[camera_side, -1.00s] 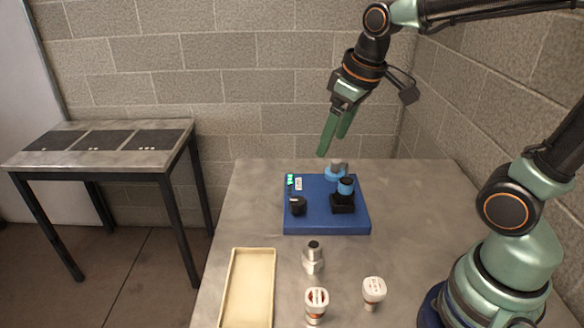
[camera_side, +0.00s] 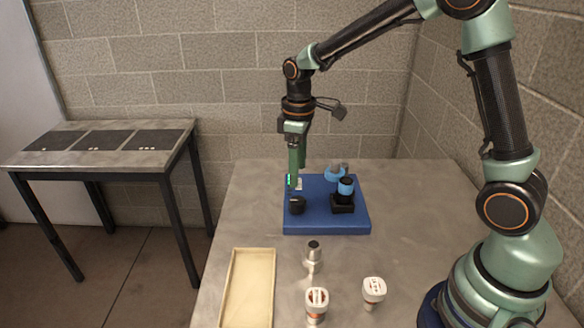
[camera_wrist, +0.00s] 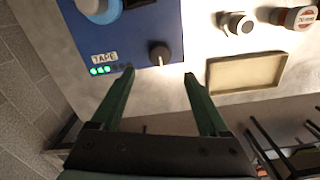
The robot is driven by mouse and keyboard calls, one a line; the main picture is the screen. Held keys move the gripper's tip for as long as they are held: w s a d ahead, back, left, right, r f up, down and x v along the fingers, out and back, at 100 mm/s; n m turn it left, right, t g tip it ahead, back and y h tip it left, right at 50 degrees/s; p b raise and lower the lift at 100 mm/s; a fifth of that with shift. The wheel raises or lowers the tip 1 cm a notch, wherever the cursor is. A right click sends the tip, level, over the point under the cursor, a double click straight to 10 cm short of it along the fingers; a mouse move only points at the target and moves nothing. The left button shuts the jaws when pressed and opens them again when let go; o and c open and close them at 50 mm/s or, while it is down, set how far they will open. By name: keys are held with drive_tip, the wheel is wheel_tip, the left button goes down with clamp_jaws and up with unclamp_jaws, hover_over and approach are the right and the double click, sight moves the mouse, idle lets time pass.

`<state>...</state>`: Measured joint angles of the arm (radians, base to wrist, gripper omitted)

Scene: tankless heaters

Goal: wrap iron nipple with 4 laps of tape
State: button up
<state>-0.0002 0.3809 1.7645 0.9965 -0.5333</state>
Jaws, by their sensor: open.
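My gripper (camera_side: 294,186) is open and empty, pointing down over the left part of a blue tape station (camera_side: 318,220). A black knob (camera_side: 297,205) stands on the station just below my fingertips. In the wrist view, the knob (camera_wrist: 159,53) lies between and slightly ahead of the two fingertips (camera_wrist: 159,74). Two green lights (camera_wrist: 100,70) glow beside the TAPE label (camera_wrist: 104,58), with darker lights next to them. A black holder (camera_side: 343,205) carries an upright dark piece with a blue band (camera_side: 346,186). A blue roll (camera_side: 335,175) sits behind it. I cannot tell which piece is the iron nipple.
A silver fitting (camera_side: 313,256) and two white-capped pieces, left (camera_side: 317,300) and right (camera_side: 374,288), stand in front of the station. A cream tray (camera_side: 233,290) lies front left. A side table (camera_side: 60,163) stands far left. The table's left edge is close.

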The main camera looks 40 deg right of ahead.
sight(298, 200)
wheel_tip(298, 200, down, 9)
drive_tip(key=shift+f, duration=0.15)
idle(0.4)
clamp_jaws()
drive_tip(key=shift+m, duration=0.3)
